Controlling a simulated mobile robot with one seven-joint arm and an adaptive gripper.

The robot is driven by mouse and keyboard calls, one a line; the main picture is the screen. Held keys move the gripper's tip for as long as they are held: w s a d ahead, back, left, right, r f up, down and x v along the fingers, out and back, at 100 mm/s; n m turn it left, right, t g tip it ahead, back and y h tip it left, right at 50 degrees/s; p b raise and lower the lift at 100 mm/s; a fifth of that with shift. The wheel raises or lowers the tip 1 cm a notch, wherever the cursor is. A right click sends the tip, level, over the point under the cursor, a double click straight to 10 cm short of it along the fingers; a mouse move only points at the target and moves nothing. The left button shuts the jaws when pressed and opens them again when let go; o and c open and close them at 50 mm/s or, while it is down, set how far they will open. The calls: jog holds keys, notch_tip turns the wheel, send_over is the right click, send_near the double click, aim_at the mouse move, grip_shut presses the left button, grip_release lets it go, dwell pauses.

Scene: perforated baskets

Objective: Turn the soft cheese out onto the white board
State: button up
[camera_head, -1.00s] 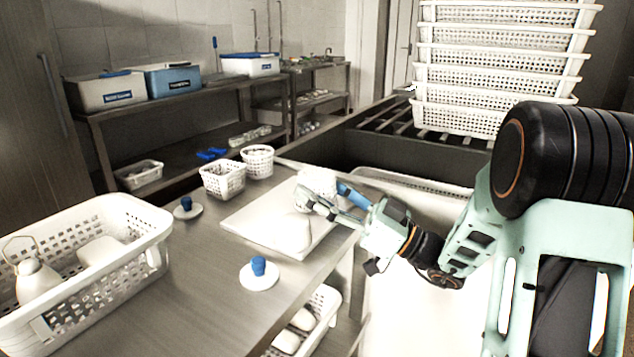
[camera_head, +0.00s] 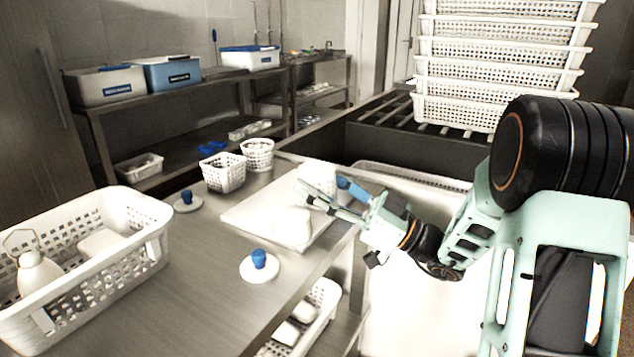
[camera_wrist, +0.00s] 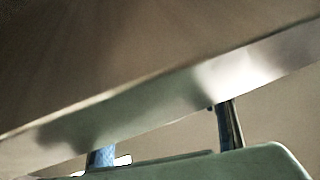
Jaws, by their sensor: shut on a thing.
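The white board (camera_head: 245,222) lies on the steel table. A white, soft-looking lump that looks like the cheese (camera_head: 291,228) rests on its front right part. My gripper (camera_head: 306,196) is over the board's right rear part, shut on a small white perforated basket (camera_head: 318,177). The basket is held above or just at the board; I cannot tell whether it touches. Its inside is hidden. In the wrist view, a broad brownish surface and a pale band fill most of the picture, too close to identify.
Two small white baskets (camera_head: 223,172) (camera_head: 257,154) stand behind the board. Blue-knobbed white discs (camera_head: 259,267) (camera_head: 187,202) lie on the table. A large white crate (camera_head: 150,245) with white items is at left. A tall stack of crates (camera_head: 497,80) stands at the back right.

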aim_at(328, 172)
jog(key=shift+r, duration=0.4)
jog(key=shift+r, duration=1.1)
jog(key=shift+r, duration=0.15)
dwell(0.4)
jog(key=shift+r+p, duration=0.55)
jog(key=shift+r, duration=0.8)
jog(key=r+g, duration=0.1)
jog(key=n+g+y, duration=0.1)
jog(key=shift+w+a+r+n+g, duration=0.2)
jog(key=shift+a+r+n+g, duration=0.1)
jog(key=shift+r+g, duration=0.1)
notch_tip(328, 172, up, 4)
jog(key=n+g, duration=0.1)
jog(key=g, duration=0.1)
jog(key=n+g+y+b, duration=0.1)
jog(key=g, duration=0.2)
jog(key=shift+f+n+g, duration=0.1)
jog(key=shift+n+g, duration=0.2)
jog(key=shift+n, duration=0.1)
jog(key=shift+s+d+r+n+g, duration=0.1)
jog(key=shift+d+r+n+g, duration=0.1)
jog(key=shift+r+g, duration=0.3)
jog(key=shift+s+d+r+n+g, duration=0.1)
jog(key=shift+d+r+n+g, duration=0.1)
jog(key=shift+r+g, duration=0.3)
